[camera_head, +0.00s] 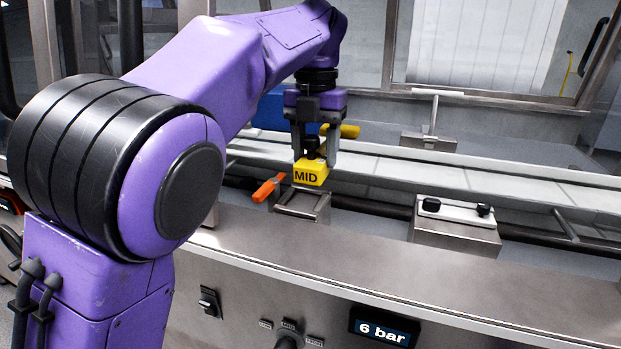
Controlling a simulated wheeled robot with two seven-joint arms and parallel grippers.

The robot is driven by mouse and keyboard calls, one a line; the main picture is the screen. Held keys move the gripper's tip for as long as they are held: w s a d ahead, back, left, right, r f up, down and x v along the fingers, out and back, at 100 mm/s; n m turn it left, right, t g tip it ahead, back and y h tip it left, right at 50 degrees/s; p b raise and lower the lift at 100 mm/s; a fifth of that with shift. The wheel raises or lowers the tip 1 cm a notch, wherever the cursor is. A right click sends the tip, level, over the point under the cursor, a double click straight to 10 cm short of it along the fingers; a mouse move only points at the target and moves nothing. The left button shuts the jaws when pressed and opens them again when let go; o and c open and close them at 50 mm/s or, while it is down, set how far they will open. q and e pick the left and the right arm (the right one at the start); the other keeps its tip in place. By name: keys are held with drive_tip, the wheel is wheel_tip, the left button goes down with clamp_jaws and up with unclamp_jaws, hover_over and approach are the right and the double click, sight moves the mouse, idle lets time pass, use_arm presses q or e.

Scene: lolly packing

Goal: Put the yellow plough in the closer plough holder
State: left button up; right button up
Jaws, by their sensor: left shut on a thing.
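The yellow plough (311,173), a block marked MID with a dark top part, is in my left gripper (314,152). The gripper is shut on it, its fingers pointing down. The plough is right above a small metal bracket (316,207) on the near side of the conveyor, which looks like the closer plough holder. I cannot tell whether the plough touches it. An orange lever (267,189) sticks out at the bracket's left. A yellow rounded piece (349,131) shows behind the gripper; I cannot tell what it belongs to. My right gripper is out of view.
The pale conveyor (480,178) runs behind the bracket. Across it stands a metal mount (428,141) with a T-shaped handle. A metal box with black knobs (456,228) is to the right. The front steel ledge (420,275) is clear.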

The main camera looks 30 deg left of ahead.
use_arm(q)
drive_tip(key=a+f, duration=0.1)
drive_tip(key=f, duration=0.1)
drive_tip(key=w+a+f+b, duration=0.1)
drive_tip(key=a+f, duration=0.1)
drive_tip(key=shift+w+a+f, duration=0.1)
drive_tip(key=shift+w+f, duration=0.1)
drive_tip(key=shift+f, duration=0.1)
wheel_tip(320, 180, down, 3)
drive_tip(key=shift+r+b, duration=0.2)
drive_tip(key=shift+b, duration=0.2)
drive_tip(key=shift+r, duration=0.1)
drive_tip(key=o, duration=1.1)
drive_tip(key=shift+o, duration=0.2)
